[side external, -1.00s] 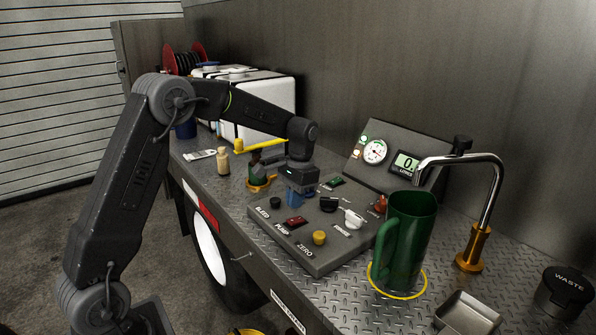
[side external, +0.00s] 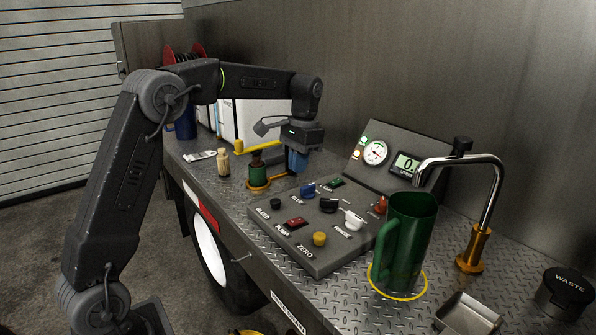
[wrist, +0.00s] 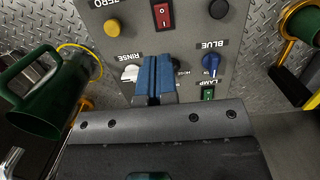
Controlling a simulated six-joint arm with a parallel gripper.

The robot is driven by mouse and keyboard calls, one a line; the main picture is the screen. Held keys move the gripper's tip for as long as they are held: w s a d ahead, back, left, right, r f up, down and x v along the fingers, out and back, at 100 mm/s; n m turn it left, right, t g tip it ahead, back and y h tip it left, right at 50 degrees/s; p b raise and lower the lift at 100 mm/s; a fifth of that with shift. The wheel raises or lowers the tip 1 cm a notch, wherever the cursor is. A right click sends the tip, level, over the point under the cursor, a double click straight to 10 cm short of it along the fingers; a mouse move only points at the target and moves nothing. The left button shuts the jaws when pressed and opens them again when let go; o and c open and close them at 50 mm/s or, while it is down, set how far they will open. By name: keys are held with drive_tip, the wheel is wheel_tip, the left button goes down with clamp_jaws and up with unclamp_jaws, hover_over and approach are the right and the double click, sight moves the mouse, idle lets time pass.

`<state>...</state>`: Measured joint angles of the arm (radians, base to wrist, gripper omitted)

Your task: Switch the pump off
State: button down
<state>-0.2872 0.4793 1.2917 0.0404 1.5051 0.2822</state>
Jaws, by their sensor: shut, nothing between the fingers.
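The red rocker switch (side external: 296,221), labelled PUMP, sits on the near part of the grey control panel (side external: 327,257). The red rocker also shows at the top of the wrist view (wrist: 163,15). Which way it is tipped is too small to tell. My gripper (side external: 297,172) is raised above the panel's far left end, apart from the switch. Its blue fingers (wrist: 155,65) are shut and empty; in the wrist view they cover part of the panel near the HOSE label.
The panel also holds a blue knob (side external: 308,190), black handle (side external: 328,205), white RINSE handle (side external: 352,219), yellow button (side external: 319,238) and green LAMP switch (side external: 335,183). A green jug (side external: 408,235) stands by the spout (side external: 490,195).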

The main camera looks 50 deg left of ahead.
sight(293, 222)
drive_tip(key=shift+s, duration=0.2)
drive_tip(key=f, duration=0.4)
drive_tip(key=s+f, duration=0.1)
drive_tip(key=f, duration=0.4)
drive_tip(key=s+f, duration=0.1)
drive_tip(key=f, duration=0.3)
drive_tip(key=shift+f, duration=0.4)
drive_tip(key=shift+s+f, duration=0.3)
drive_tip(key=shift+f, duration=0.4)
drive_tip(key=shift+w+r, duration=0.1)
drive_tip(key=shift+w, duration=0.05)
drive_tip(key=shift+w+r, duration=0.3)
drive_tip(key=shift+w, duration=0.35)
drive_tip(key=shift+r, duration=0.1)
